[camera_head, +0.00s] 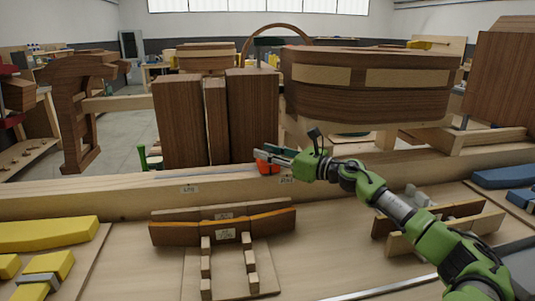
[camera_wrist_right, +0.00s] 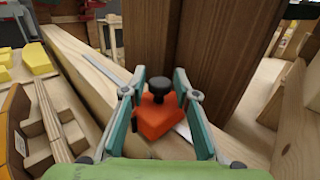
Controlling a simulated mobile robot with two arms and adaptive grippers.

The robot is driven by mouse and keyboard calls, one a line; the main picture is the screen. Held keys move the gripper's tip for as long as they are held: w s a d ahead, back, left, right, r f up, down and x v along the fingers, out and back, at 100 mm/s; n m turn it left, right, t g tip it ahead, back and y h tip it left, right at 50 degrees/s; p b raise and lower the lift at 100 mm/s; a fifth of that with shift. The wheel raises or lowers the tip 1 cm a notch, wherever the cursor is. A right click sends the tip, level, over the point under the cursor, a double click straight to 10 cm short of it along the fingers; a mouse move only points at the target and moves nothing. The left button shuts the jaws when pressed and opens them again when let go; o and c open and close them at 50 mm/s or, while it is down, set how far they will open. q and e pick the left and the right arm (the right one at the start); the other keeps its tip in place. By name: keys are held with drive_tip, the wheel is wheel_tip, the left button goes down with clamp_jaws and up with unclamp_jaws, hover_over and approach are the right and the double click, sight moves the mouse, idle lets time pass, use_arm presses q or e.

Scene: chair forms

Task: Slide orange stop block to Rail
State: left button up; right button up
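The right wrist view shows the block (camera_wrist_right: 155,118) with a black knob on top. A thin metal strip (camera_head: 205,177) runs along the beam, and the block stands over it. My right gripper (camera_head: 268,152) is at the block. In the right wrist view its teal fingers (camera_wrist_right: 160,77) stand apart, either side of the block and knob; firm contact on both sides is not clear. My left gripper is not in view.
Upright dark boards (camera_head: 180,120) stand close behind the beam. A curved wooden chair form (camera_head: 365,100) is at the right rear. In front lie a curved orange-edged form (camera_head: 185,235), small wooden blocks and yellow pieces (camera_head: 45,233). The beam top left of the block looks clear.

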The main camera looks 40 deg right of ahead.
idle(0.3)
drive_tip(key=shift+v, duration=0.8)
drive_tip(key=v, duration=1)
drive_tip(key=shift+s, duration=0.15)
drive_tip(key=shift+c, duration=0.2)
